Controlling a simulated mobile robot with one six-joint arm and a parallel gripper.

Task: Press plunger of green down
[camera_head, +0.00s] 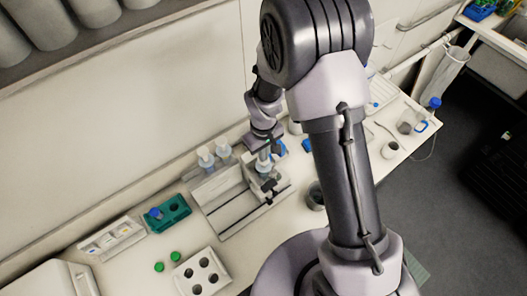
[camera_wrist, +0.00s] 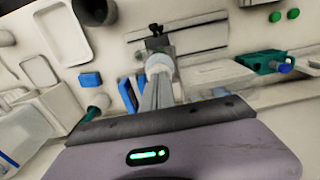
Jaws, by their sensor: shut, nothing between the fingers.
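My gripper (camera_head: 264,153) is shut and empty, over the far end of a pale metal stand (camera_head: 230,207) on the bench. In the wrist view, the shut fingers (camera_wrist: 158,78) point at a pale, round-topped upright piece (camera_wrist: 158,62) with a dark clamp (camera_wrist: 156,40) beyond it. The tips overlap this piece in the picture; I cannot tell whether they touch it. No plunger clearly marked green shows. Green things in view are a green rack (camera_head: 167,214) with a blue-capped item, and two loose green caps (camera_head: 167,261) left of the stand.
Two pale bottles (camera_head: 206,157) stand behind the stand. A white block with dark holes (camera_head: 201,272) is near the front edge. A dark cup (camera_head: 316,195) is right of the stand. The wall runs behind the bench.

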